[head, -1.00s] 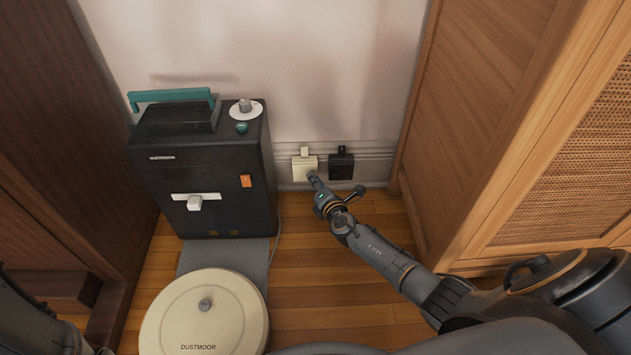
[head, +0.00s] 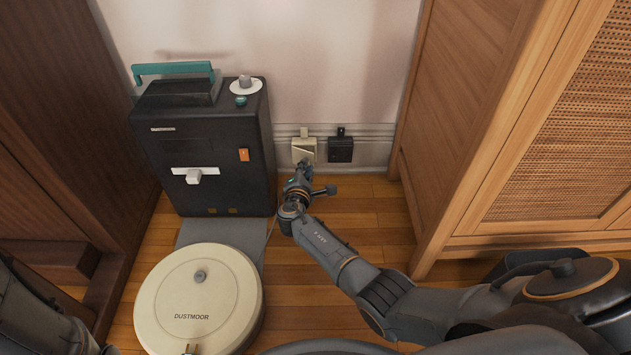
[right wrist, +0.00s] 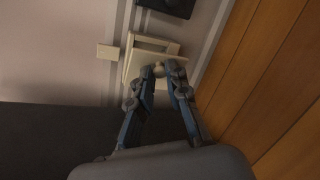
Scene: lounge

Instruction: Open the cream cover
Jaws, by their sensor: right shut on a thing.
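The cream cover (head: 303,154) is on a small cream box low on the back wall, left of a black box. In the right wrist view the cover (right wrist: 135,70) stands at an angle to its box (right wrist: 152,43), with a gap between them, so it looks partly open. My right gripper (head: 304,164) is at the cover's lower edge. In the right wrist view its fingertips (right wrist: 165,72) are closed on the cover's small knob. My left gripper is out of view; only part of that arm shows at the lower left.
The black box (head: 340,150) is close on the right. A dark machine with a teal handle (head: 172,69) stands left. A round cream robot vacuum (head: 200,295) is on the floor in front of it. A wooden cabinet (head: 480,130) bounds the right side.

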